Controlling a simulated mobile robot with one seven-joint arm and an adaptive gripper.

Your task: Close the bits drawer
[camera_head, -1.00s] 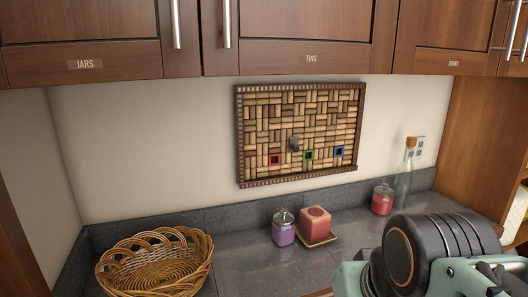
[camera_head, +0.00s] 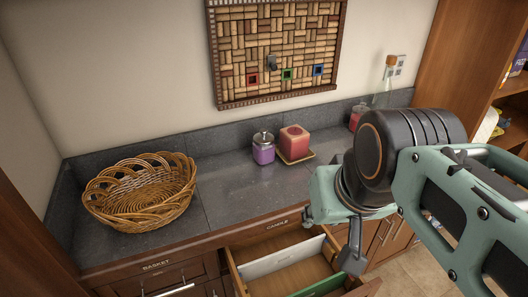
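An open wooden drawer (camera_head: 236,275) juts out below the counter, under a label that seems to read CANDLE. It has a white divider (camera_head: 285,257) and a green strip (camera_head: 325,284) inside; its front is out of view or hidden. No BITS label is readable, so I cannot tell if this is the bits drawer. My gripper (camera_head: 352,262) hangs over the right part of the open drawer, seen edge-on. Its finger gap is hidden, and I cannot tell whether it touches the drawer.
A wicker basket (camera_head: 140,192), a purple jar (camera_head: 263,150) and a red candle (camera_head: 294,139) stand on the grey counter (camera_head: 235,195). A closed drawer labelled BASKET (camera_head: 150,280) is at lower left. Open shelves stand at right.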

